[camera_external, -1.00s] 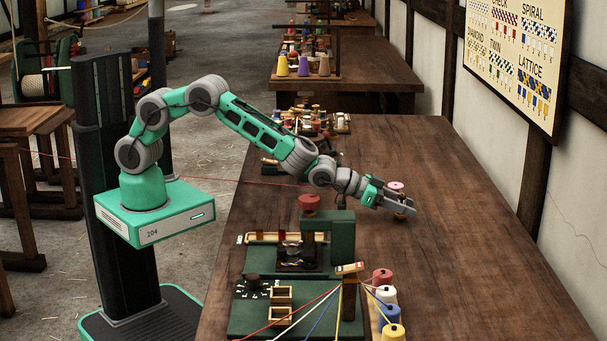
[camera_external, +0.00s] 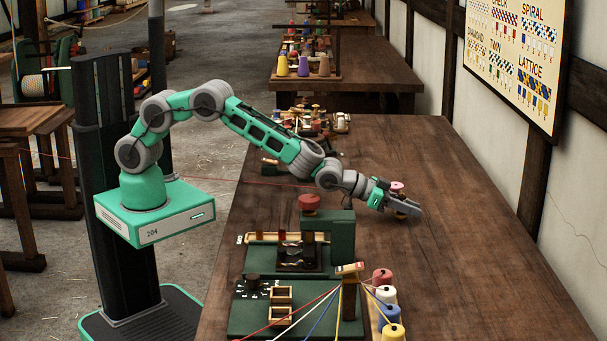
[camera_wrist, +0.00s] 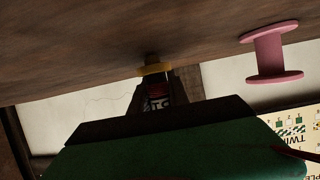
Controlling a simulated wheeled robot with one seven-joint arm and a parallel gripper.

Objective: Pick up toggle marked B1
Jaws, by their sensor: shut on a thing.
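My gripper (camera_external: 408,206) is at the right end of the outstretched arm, low over the long table. It is shut on a small toggle, whose tan end shows just below the fingers (camera_external: 400,215). In the wrist view the toggle has a yellow end (camera_wrist: 154,69) and a dark tip, with red between the dark fingers (camera_wrist: 158,98). Small pale marks show near the red part, but I cannot read them as B1. The fingers hide most of the toggle. I cannot tell whether it touches the table.
A pink spool (camera_wrist: 270,52) stands close beside my gripper; it also shows in the external view (camera_external: 397,187). A green braiding stand with a red knob (camera_external: 310,202) and several thread cones (camera_external: 387,296) are nearer the camera. The table's right side (camera_external: 480,240) is clear.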

